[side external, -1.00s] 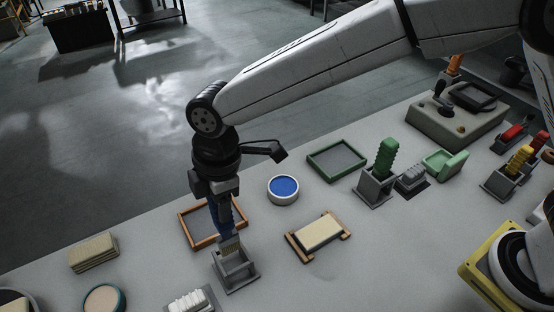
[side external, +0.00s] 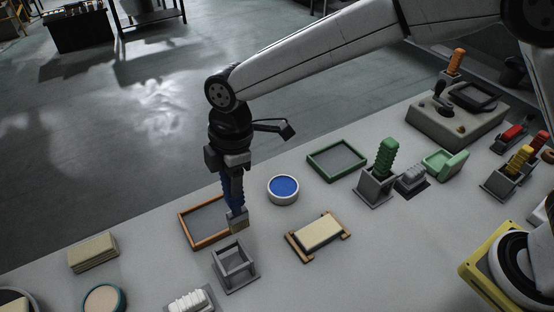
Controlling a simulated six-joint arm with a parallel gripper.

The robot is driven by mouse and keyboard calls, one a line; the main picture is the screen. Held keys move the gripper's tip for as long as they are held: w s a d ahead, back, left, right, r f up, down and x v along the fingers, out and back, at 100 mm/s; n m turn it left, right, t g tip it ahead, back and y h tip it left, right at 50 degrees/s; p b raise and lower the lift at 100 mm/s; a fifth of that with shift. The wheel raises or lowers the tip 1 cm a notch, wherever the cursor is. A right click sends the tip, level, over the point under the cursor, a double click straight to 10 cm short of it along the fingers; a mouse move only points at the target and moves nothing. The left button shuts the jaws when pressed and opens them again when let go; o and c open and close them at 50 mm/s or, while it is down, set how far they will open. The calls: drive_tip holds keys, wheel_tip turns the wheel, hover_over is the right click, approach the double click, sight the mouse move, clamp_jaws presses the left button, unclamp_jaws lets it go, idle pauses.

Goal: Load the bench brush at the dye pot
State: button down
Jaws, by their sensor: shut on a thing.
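My gripper (side external: 231,176) is shut on the bench brush (side external: 238,221) and points down. The brush hangs upright below the jaws, with a blue handle and a greyish head at its lower end. Its handle is partly hidden by my gripper. The brush is over or near the right edge of the orange-framed tray; its exact height is hard to tell. The dye pot (side external: 283,197), a round white pot with blue dye inside, stands to the right of the brush and apart from it. The grey open-topped holder (side external: 235,272) stands empty in front of the brush.
The orange-framed tray (side external: 183,228) lies behind the brush. A cream block on a wooden stand (side external: 318,233) is at right. A green-framed tray (side external: 311,164) and a green tool in a grey stand (side external: 374,188) are farther right. Tan slabs (side external: 93,251) lie left.

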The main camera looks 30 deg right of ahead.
drive_tip(key=w+d, duration=0.5)
drive_tip(key=d, duration=0.3)
drive_tip(key=w+d, duration=0.4)
drive_tip(key=d, duration=0.5)
drive_tip(key=shift+w+d+f, duration=0.2)
drive_tip(key=shift+w+d, duration=0.1)
drive_tip(key=shift+w, duration=0.1)
drive_tip(key=shift+f, duration=0.15)
drive_tip(key=shift+f, duration=3.4)
drive_tip(key=shift+r, duration=0.15)
